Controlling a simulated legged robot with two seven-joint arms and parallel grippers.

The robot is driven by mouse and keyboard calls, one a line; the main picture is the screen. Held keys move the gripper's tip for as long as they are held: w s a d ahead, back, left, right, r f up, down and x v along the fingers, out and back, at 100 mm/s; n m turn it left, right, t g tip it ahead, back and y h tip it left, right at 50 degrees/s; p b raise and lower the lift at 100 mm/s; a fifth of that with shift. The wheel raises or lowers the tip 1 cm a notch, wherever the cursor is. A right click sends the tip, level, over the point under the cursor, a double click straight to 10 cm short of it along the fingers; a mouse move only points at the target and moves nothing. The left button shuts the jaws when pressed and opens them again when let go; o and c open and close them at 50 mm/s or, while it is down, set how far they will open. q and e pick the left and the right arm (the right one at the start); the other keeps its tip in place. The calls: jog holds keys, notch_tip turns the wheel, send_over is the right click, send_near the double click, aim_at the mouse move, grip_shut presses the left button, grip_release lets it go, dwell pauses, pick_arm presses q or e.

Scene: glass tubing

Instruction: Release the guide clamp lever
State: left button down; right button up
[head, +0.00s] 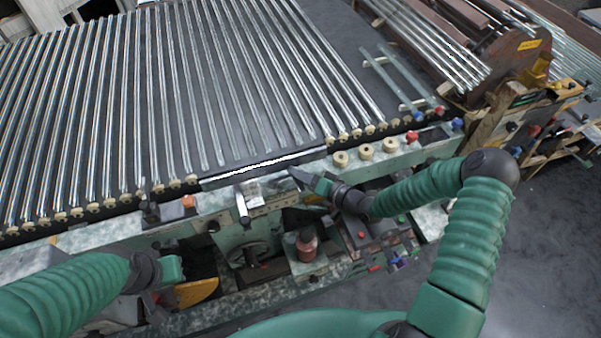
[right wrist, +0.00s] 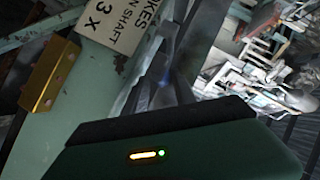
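A short silver lever (head: 243,208), which looks like the guide clamp lever, stands at the front edge of the green machine rail (head: 105,236). My right gripper (head: 297,177) points left over the rail, to the right of the lever and apart from it in the head view. In the right wrist view, its dark fingers (right wrist: 163,85) are in front of blurred grey metal; whether they touch it or are shut is unclear. My left gripper (head: 170,268) hangs low at the left front, away from the lever; its fingertips do not show clearly.
Rows of glass tubes (head: 230,85) lie behind the rail. A white label (head: 252,190) with black print is beside the lever; it also shows in the right wrist view (right wrist: 113,22). A reddish-brown bottle (head: 306,245) stands on a lower ledge.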

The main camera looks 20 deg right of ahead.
jog(key=shift+a, duration=0.15)
jog(key=c, duration=0.4)
grip_shut()
jog(key=shift+s+f, duration=0.1)
dwell(0.8)
